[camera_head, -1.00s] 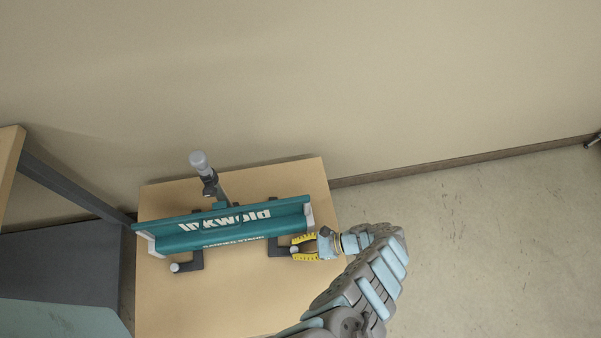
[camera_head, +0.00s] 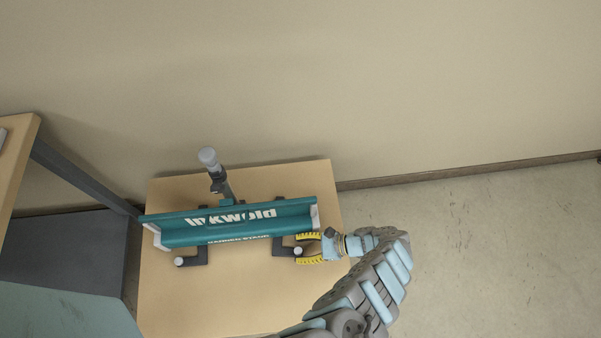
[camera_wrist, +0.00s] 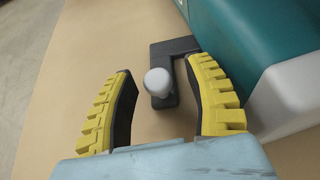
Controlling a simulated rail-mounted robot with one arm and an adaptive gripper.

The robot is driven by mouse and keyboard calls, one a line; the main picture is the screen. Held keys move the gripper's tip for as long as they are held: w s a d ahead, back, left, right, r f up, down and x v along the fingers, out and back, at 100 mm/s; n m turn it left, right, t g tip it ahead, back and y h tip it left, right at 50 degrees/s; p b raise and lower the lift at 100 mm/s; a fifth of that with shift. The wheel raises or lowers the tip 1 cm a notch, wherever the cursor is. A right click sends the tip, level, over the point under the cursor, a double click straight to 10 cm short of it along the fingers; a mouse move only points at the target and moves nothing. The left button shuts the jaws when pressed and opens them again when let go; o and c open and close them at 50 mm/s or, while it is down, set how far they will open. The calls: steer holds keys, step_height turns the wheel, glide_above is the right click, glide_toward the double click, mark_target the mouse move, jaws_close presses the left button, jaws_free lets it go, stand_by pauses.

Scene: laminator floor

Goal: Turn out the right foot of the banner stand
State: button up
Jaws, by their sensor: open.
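The teal banner stand (camera_head: 180,235) lies on a light wooden board, its lettering facing me. Its right foot (camera_head: 285,251) is a dark bracket with a pale round knob (camera_head: 298,251) at its end. The left foot (camera_head: 195,257) has a similar knob and sticks out from the front of the stand. My gripper (camera_head: 303,248) is open, with its yellow fingers around the right foot's knob. In the wrist view the knob (camera_wrist: 158,82) stands between the fingertips (camera_wrist: 160,72), closer to the right finger. I cannot tell whether either finger touches it.
A post with a grey knob (camera_head: 208,156) rises behind the stand. The wooden top (camera_head: 230,300) is bare in front of the stand. A wall (camera_head: 330,90) runs behind, and a table with a dark leg (camera_head: 85,180) stands at the left. Open floor lies right.

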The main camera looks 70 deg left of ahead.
steer(key=shift+w+r, duration=0.1)
steer(key=shift+a+r, duration=0.1)
steer(key=shift+r, duration=1)
step_height(320, 180, up, 8)
steer(key=shift+f, duration=0.25)
